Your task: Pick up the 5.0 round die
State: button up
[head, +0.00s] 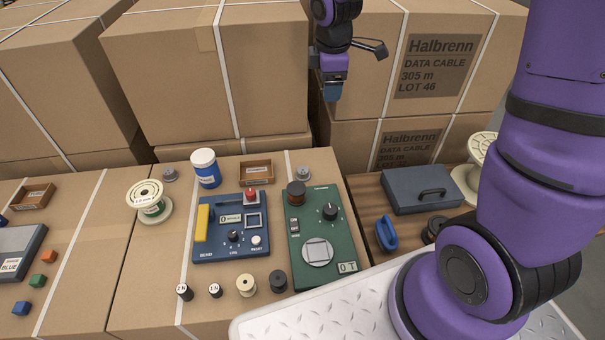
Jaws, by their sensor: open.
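I cannot read a 5.0 mark on any piece in the head view. Two small dark round pieces with white number labels stand at the front of the carton top: a left one (184,292) and a right one (215,290). Their numbers are too small to read surely. Two small grey round pieces lie further back, one at the left (170,174) and one at the right (303,173). Either could be a die, but I cannot tell. My gripper (333,93) is open, high at the back in front of the stacked cartons, well apart from all these pieces.
A blue device (207,246) and a green device (333,272) fill the middle. A white-blue jar (205,168), copper spool (296,194), wire spool (149,202), cream spool (246,286) and black spool (278,281) stand around them. A grey case (410,188) lies right. Tall cartons (210,80) block the back.

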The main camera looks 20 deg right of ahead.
jog(key=w+a+f+n+g, duration=0.15)
jog(key=w+f+n, duration=0.25)
jog(key=f, duration=0.6)
jog(key=n, duration=0.5)
send_over(303, 170)
notch_tip(303, 170, down, 12)
jog(key=shift+g+y, duration=0.25)
jog(key=shift+y, duration=0.15)
notch_tip(303, 170, down, 12)
jog(key=shift+r, duration=0.1)
jog(key=c, duration=1)
jog(key=shift+o, duration=0.2)
jog(key=shift+r, duration=0.1)
